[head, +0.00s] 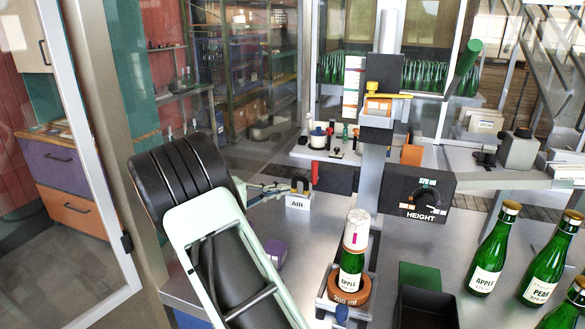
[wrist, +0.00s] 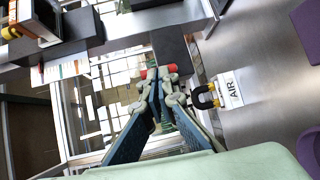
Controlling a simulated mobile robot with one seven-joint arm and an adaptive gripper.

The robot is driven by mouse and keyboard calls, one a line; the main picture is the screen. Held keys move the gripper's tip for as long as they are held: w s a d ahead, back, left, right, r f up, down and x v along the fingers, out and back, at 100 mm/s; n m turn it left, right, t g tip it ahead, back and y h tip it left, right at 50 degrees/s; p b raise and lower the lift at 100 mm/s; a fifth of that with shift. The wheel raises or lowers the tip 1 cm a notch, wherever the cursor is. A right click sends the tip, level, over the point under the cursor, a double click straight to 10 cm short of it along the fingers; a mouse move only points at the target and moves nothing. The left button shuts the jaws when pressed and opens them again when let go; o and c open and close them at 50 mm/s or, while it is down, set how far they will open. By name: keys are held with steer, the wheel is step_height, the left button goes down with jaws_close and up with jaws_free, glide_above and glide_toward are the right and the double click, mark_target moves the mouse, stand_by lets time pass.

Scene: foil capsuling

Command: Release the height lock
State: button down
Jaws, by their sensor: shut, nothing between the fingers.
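The wrist view shows the dark block (wrist: 172,52) and red on both sides of my fingertips (wrist: 158,74). I cannot tell which part is the height lock. My gripper (head: 285,188) is shut and empty, its tips close in front of the red part; contact is unclear. The fingers hide the red part's middle in the wrist view.
An AIR sign (head: 298,201) with a black-and-yellow fitting stands close by my fingers. A green APPLE bottle (head: 351,272) with a white-and-red sleeve stands in a holder below the column. Several bottles stand at right, near a black bin (head: 427,308). A purple object (head: 276,252) lies at left.

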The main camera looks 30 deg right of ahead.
mark_target(316, 171)
steer(key=w, duration=0.1)
steer(key=w+h, duration=0.1)
steer(key=w+t, duration=0.1)
steer(key=shift+w+d+r, duration=0.1)
steer(key=shift+w+r, duration=0.05)
steer(key=shift+r, duration=0.15)
steer(key=w+d+p, duration=0.1)
steer(key=d+p, duration=0.2)
steer(key=d, duration=0.7)
steer(key=shift+w, duration=0.2)
steer(key=shift+s+d+r+m+y+b, duration=0.1)
steer(key=shift+s+d+m+y+b, duration=0.15)
steer(key=shift+m+b, duration=0.75)
steer(key=shift+s+d+m+y+b, duration=0.1)
steer(key=shift+s+m+y+b, duration=0.2)
steer(key=shift+b, duration=1.4)
steer(key=s+d+f+m+t+y+b, duration=0.2)
steer(key=m+y+b, duration=0.5)
steer(key=b, duration=1.2)
steer(key=shift+s+d+m+t+b, duration=0.4)
steer(key=shift+s+d+m+t, duration=0.2)
steer(key=shift+s+d+t, duration=0.45)
steer(key=shift+a+f+y, duration=0.15)
steer(key=shift+a+y, duration=0.05)
steer(key=shift+y, duration=0.05)
